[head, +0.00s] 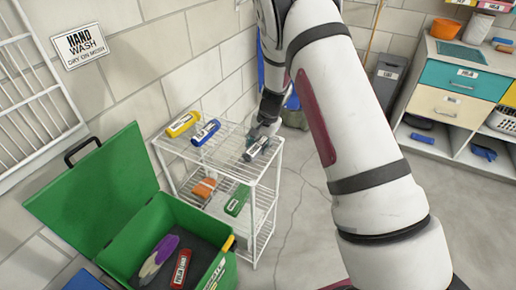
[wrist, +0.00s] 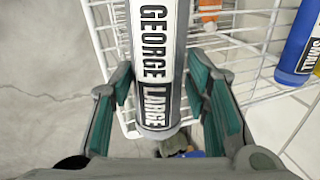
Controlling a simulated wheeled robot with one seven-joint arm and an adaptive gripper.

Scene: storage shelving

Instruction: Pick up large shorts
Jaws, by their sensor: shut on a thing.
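A grey roll with a white label reading "GEORGE LARGE" (wrist: 155,65) fills the middle of the wrist view. It also shows as a grey roll (head: 256,149) at the right end of the white wire rack's top shelf in the head view. My gripper (wrist: 160,82) has its green-padded fingers on both sides of the roll and is shut on it. In the head view my gripper (head: 265,131) is at the roll's far end. I cannot tell whether the roll still touches the shelf. No shorts shape is visible, only the labelled roll.
The white wire rack (head: 215,160) also holds a yellow roll (head: 183,124) and a blue roll (head: 206,132) on top, with orange (head: 204,188) and green (head: 237,200) items below. An open green box (head: 205,238) stands in front. Drawers (head: 455,92) stand at right.

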